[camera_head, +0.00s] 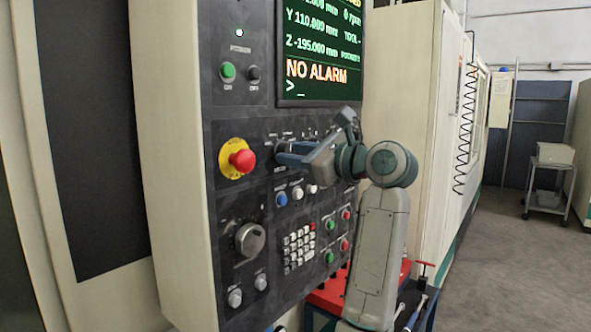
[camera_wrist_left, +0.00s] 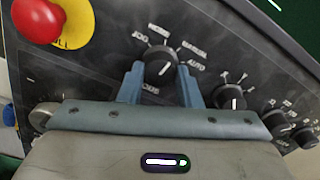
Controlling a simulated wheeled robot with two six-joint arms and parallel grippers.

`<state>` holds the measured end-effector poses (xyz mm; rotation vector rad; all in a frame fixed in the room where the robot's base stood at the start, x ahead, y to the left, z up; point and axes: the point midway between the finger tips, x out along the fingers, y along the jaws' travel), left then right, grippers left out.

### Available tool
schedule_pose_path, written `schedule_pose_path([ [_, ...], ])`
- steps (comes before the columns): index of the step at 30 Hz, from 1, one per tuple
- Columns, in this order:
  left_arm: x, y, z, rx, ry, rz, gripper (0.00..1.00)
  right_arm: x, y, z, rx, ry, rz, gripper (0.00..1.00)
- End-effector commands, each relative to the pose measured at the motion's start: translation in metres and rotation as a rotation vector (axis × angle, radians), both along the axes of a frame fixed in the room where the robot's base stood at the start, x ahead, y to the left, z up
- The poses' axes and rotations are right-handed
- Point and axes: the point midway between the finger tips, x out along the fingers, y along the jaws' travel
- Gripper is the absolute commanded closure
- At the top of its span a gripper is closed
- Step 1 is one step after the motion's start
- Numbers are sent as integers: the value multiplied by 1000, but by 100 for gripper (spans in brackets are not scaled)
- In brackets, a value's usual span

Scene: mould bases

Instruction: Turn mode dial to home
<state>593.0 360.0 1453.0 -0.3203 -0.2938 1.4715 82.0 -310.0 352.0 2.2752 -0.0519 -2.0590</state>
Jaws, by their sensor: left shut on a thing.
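The mode dial (camera_wrist_left: 160,66) is a black round knob on the dark control panel, ringed by white labels such as JOG and AUTO. My left gripper (camera_wrist_left: 160,84) has its two blue fingers on either side of the knob and is shut on it. The knob's white pointer line tilts up and to the right in the left wrist view; I cannot tell exactly which label it meets. In the head view my left gripper (camera_head: 284,154) reaches the panel from the right and hides most of the dial. My right gripper is not in view.
A red emergency stop (camera_head: 242,160) on a yellow ring sits just left of the gripper. More black knobs (camera_wrist_left: 229,97) lie to the right in the wrist view. Coloured buttons (camera_head: 282,199) are below, and the screen (camera_head: 320,50) above reads NO ALARM. A red-topped cart (camera_head: 330,297) stands below.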

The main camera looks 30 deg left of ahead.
Motion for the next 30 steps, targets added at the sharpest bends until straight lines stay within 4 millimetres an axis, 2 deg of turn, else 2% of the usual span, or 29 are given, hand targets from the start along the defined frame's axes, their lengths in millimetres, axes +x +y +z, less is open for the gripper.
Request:
schedule_pose_path([
  [1,0,0,-6,-1,-42,0,92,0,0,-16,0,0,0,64],
  [3,0,0,-5,-6,-100,0,92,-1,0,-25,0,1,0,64],
  [10,0,0,-3,-19,-272,0,92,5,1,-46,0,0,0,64],
  [16,0,0,-2,-28,-386,0,92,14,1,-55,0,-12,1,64],
  [30,0,0,1,-37,-477,1,92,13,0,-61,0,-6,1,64],
])
